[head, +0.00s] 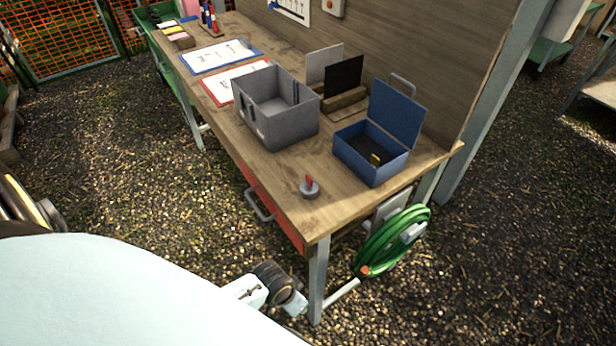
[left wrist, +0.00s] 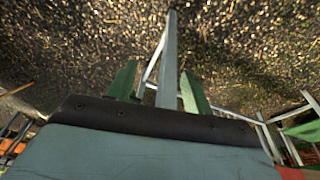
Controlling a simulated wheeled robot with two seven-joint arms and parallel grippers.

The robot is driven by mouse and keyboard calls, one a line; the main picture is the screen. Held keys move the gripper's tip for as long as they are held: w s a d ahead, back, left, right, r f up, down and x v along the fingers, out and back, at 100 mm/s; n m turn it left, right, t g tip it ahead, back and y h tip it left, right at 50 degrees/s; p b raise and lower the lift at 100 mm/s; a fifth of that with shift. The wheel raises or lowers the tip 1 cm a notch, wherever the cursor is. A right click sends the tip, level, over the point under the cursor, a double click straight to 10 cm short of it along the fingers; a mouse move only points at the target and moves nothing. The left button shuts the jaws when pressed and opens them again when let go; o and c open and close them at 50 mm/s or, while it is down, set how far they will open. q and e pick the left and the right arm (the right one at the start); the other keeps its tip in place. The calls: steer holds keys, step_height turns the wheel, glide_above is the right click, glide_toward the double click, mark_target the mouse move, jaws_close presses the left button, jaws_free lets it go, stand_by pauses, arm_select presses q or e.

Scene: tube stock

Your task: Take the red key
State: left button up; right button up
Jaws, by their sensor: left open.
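A small red piece, seemingly the red key (head: 309,181), stands upright in a round grey base (head: 310,190) near the front corner of the wooden workbench (head: 285,205). My left gripper (left wrist: 155,78) is open in the left wrist view, its two green fingers apart. Grey table legs and gravel lie beyond the fingers. The key does not show in that view. In the head view, part of my arm shows low by the bench's front leg, below the bench top; its fingers cannot be made out there. My right gripper is not in view.
A red drawer (head: 272,212) with a handle is under the bench edge. A green hose (head: 385,245) hangs at the bench's end.

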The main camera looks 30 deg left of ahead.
arm_select(q)
steer(key=w+d+r+m+h+p, duration=0.1)
steer(key=w+d+r, duration=0.2)
steer(key=r, duration=0.9)
steer(key=w+d+r+m, duration=0.2)
steer(key=w+r, duration=0.1)
steer(key=r, duration=0.8)
steer(key=shift+m+g+y, duration=0.3)
steer(key=shift+m+g, duration=0.1)
steer(key=shift+g, duration=0.2)
steer(key=w+a+r, duration=0.1)
steer(key=w, duration=0.1)
steer(key=w+a+r, duration=0.1)
steer(key=w+r, duration=0.1)
steer(key=w, duration=0.1)
steer(key=w+a+r, duration=0.1)
steer(key=w+r, duration=0.1)
steer(key=w, duration=0.1)
steer(key=shift+a+r, duration=0.1)
steer(key=shift+a, duration=0.05)
step_height(320, 180, up, 9)
steer(key=n+g+y, duration=0.1)
steer(key=n, duration=0.1)
glide_above(309, 177)
steer(key=f, duration=0.8)
steer(key=shift+d, duration=0.25)
steer(key=f, duration=0.3)
steer(key=f+b, duration=0.1)
steer(key=f, duration=0.1)
steer(key=shift+a, duration=0.25)
